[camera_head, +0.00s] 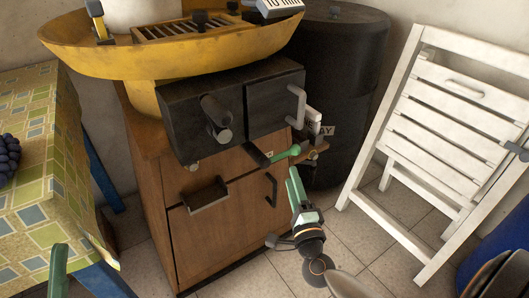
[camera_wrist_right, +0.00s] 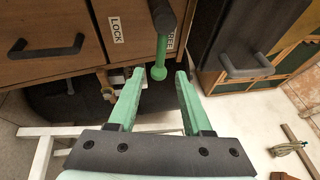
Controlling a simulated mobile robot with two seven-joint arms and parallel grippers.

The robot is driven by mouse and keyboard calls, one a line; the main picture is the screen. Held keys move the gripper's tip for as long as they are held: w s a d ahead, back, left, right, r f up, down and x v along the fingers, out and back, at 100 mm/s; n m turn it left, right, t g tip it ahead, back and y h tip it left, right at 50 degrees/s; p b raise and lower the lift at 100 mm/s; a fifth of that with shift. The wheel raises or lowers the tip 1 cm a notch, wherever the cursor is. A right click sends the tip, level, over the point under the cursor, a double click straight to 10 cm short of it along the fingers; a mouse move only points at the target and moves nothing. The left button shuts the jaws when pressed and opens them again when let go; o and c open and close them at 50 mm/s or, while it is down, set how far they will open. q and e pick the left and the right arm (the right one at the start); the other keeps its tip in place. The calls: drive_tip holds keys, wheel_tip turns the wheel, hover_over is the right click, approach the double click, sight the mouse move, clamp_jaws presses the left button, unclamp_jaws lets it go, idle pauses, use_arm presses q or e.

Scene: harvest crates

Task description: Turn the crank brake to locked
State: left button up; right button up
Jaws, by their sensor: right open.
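The crank brake's green lever (camera_head: 287,153) sticks out from the right side of the wooden cabinet, below the dark box. In the right wrist view the lever (camera_wrist_right: 161,50) hangs from a dark hub and ends in a round knob. A LOCK label (camera_wrist_right: 116,30) is to its left, and a FREE label (camera_wrist_right: 171,42) is partly hidden behind it. My right gripper (camera_wrist_right: 160,82) is open, its green fingertips on either side of the knob; I cannot tell whether they touch it. In the head view my right gripper (camera_head: 296,182) is below the lever. A green piece (camera_head: 58,268) at the lower left looks like my left finger.
The dark box (camera_head: 230,108) with a white handle (camera_head: 297,103) sits above the lever. A black barrel (camera_head: 340,80) stands behind, and a white folding chair (camera_head: 440,100) at right. A tiled table (camera_head: 40,160) is at left. Floor between cabinet and chair is clear.

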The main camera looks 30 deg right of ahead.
sight(280, 156)
drive_tip(key=b+x, duration=0.2)
drive_tip(key=x, duration=1)
drive_tip(key=shift+w, duration=0.2)
drive_tip(key=shift+d, duration=0.1)
drive_tip(key=shift+c, duration=0.3)
clamp_jaws()
idle(0.6)
